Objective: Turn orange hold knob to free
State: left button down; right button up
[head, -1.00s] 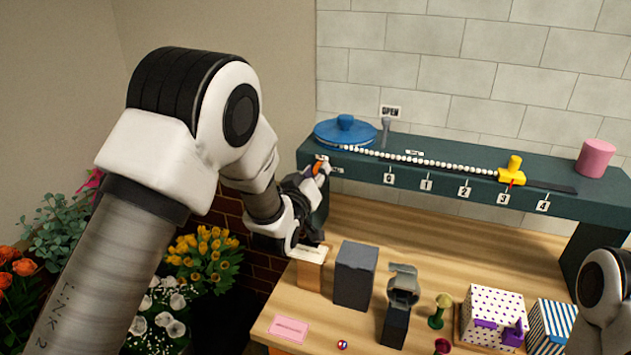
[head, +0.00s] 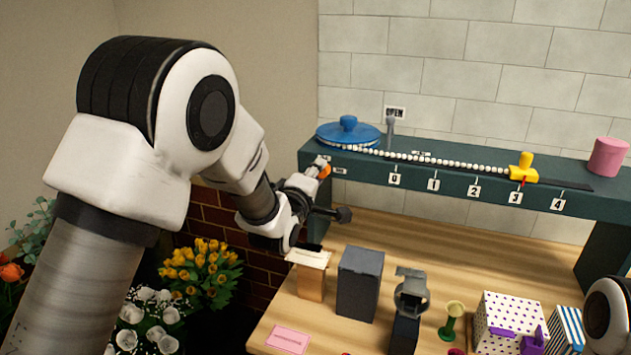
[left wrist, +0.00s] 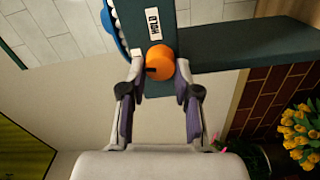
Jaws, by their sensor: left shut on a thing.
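The orange knob (left wrist: 160,62) is on the front face of the dark green shelf. It shows as a small orange patch in the head view (head: 325,171), partly covered by my gripper. My left gripper (left wrist: 160,70) is shut on the orange knob, one fingertip on each side. A dark mark on the knob's face points left in the left wrist view. A white label (left wrist: 153,23) sits above the knob there; its text is too small to read surely. My right gripper is out of view; only part of that arm shows at the right edge.
The shelf (head: 420,178) carries a blue lid (head: 348,132), white beads, a yellow slider (head: 522,168) and a pink cylinder (head: 608,155). Below stand a dark grey box (head: 359,284), a wooden block (head: 311,280) and a dotted box (head: 505,315). Yellow flowers (head: 205,265) are left.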

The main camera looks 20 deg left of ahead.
pick_arm(q)
jog(key=shift+f+n+b, duration=0.1)
jog(key=shift+n+b, duration=0.35)
jog(key=shift+n, duration=0.75)
jog(key=c, duration=0.8)
grip_release()
jog(key=shift+w+d, duration=0.1)
jog(key=shift+c, duration=0.2)
jog(key=s, duration=1.1)
jog(key=shift+s, duration=0.35)
